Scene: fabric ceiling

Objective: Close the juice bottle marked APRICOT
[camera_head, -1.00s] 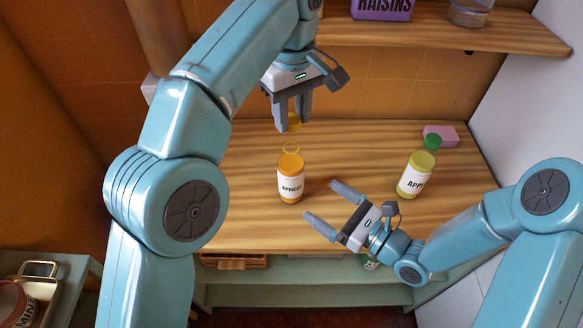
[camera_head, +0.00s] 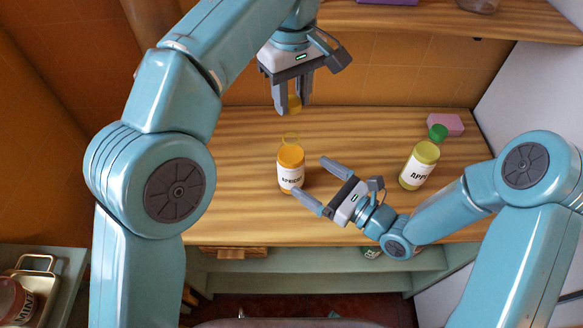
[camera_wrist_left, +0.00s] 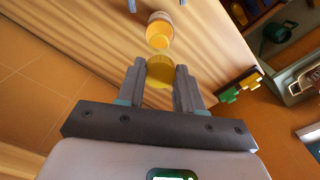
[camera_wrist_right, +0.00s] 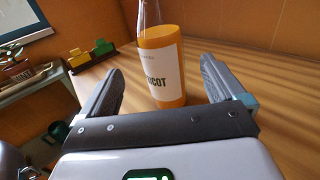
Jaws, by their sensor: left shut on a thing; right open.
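The APRICOT bottle (camera_head: 291,172) stands upright on the wooden worktop, orange with a white label and a clear neck. It also shows in the left wrist view (camera_wrist_left: 160,30) and the right wrist view (camera_wrist_right: 155,68). My left gripper (camera_head: 288,103) is shut on a yellow cap (camera_head: 295,102), held above and behind the bottle, apart from its neck. The cap also shows between the fingers in the left wrist view (camera_wrist_left: 159,71). My right gripper (camera_head: 310,176) is open, its fingers pointing at the bottle's right side; whether they touch it is not clear.
A shelf (camera_head: 420,20) runs above. Worktop left of the APRICOT bottle is clear.

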